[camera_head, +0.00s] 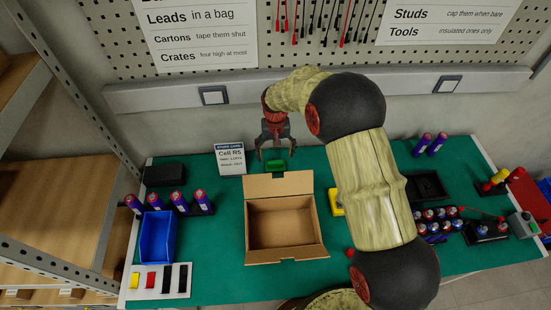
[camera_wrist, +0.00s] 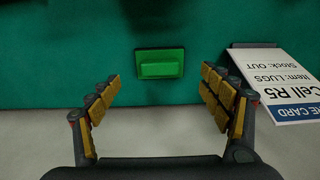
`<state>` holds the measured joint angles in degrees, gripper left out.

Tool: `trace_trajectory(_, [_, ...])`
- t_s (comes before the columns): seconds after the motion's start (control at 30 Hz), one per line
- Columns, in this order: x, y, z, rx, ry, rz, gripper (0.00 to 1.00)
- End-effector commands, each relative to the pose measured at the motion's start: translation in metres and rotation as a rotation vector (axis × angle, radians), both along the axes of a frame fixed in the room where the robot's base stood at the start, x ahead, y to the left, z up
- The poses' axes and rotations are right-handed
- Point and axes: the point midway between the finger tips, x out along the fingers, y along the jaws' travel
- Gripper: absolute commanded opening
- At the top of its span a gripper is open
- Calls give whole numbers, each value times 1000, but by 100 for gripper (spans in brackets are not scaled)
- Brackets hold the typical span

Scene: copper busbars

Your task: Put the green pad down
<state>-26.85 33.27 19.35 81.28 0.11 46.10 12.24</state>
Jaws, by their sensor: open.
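The green pad (camera_head: 275,166) is a small bright green block on a darker base, on the green bench mat behind the cardboard box. In the wrist view the pad (camera_wrist: 160,64) lies between and just beyond my fingertips, touching neither. My gripper (camera_head: 274,153) is open and empty, pointing down above the pad. In the wrist view its yellow-padded fingers (camera_wrist: 161,77) are spread wide, with a clear gap on each side of the pad.
An open cardboard box (camera_head: 284,222) stands in front of the pad. A Cell R5 card (camera_head: 230,158) stands to the left, also seen in the wrist view (camera_wrist: 275,80). A blue bin (camera_head: 158,237) and purple cylinders are further left. My arm covers part of the bench on the right.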

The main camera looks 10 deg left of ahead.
Motion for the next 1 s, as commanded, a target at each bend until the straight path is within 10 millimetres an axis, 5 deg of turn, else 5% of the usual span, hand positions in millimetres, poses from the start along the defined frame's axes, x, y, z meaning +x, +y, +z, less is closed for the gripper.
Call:
trace_trajectory(0.3, [0,0,55,0,-1,0,79])
trace_trajectory(0.77, [0,-5,74,4,-7,-4,79])
trace_trajectory(0.87, [-2,-19,99,13,-27,-15,79])
trace_trajectory(1.0, [-13,-57,157,32,-73,-42,79])
